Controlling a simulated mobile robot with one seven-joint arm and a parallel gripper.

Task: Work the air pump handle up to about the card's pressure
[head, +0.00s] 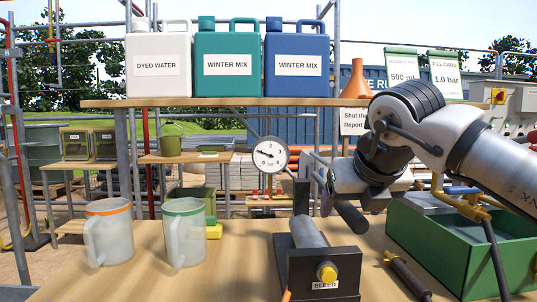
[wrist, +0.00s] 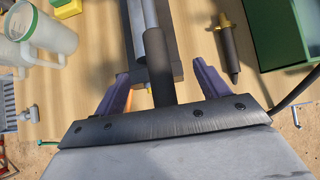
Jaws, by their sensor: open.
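The air pump (head: 308,238) stands on the bench, with a grey barrel and a black end block bearing a yellow knob (head: 327,273) labelled BLEED. Its black handle grip (head: 350,216) shows below my gripper (head: 330,197). In the wrist view, the handle grip (wrist: 159,78) lies between the two purple fingers of my gripper (wrist: 164,88), with gaps on both sides. My gripper is open. The round white gauge (head: 270,155) stands behind the pump; its needle points left, and its exact reading is too small to tell. The fill card (head: 445,75) reads 1.0 bar.
Two jugs, orange-rimmed (head: 109,235) and green-rimmed (head: 185,235), stand left of the pump. A green box (head: 440,255) stands to the right, with a dark tool (head: 408,275) beside it. The upper shelf (head: 230,102) carries several labelled containers.

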